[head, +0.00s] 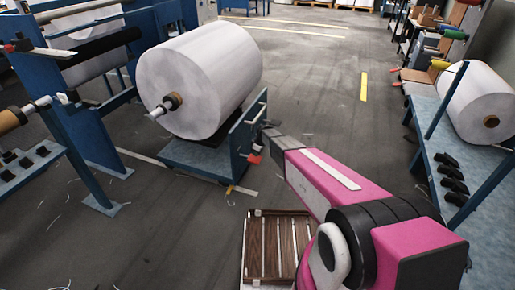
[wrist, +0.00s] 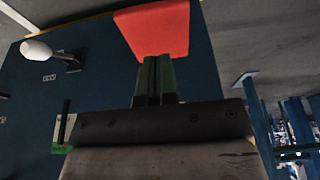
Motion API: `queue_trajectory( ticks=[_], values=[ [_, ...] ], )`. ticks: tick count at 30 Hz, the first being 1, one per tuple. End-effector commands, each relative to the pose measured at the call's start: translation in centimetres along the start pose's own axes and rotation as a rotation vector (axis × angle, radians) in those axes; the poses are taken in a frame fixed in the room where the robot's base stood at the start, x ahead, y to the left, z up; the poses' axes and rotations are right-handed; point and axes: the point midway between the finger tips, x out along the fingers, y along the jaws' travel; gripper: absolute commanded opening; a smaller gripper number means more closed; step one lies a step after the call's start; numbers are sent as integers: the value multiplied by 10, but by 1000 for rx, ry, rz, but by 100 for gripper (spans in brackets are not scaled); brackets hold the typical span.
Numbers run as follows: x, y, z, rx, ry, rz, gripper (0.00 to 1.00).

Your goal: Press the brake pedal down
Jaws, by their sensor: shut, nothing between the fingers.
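The blue roll cart (head: 190,158) carries a large white roll (head: 205,75). A red pedal (head: 254,158) sticks out low on the cart's right side, and it shows as a flat red-orange plate in the wrist view (wrist: 155,28). My gripper (head: 266,132) is beside the cart, a little above the pedal in the head view. In the wrist view its dark green fingers (wrist: 157,66) are shut together and empty. Their tips overlap the pedal's lower edge there; I cannot tell whether they touch it.
A white knob on a lever (wrist: 38,50) stands on the blue panel in the wrist view. A blue bench with another roll (head: 480,100) is at right. The floor behind the cart is clear.

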Motion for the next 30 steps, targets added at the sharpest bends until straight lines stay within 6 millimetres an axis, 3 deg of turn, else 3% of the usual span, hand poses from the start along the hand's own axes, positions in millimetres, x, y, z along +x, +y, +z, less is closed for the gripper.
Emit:
queue_trajectory(
  ticks=[6, 20, 30],
  values=[
    [19, 0, 5, 0, 0, 1, 0],
    [22, 0, 7, 0, 4, 0, 0],
    [40, 0, 18, 2, 176, -2, 0]
  ],
)
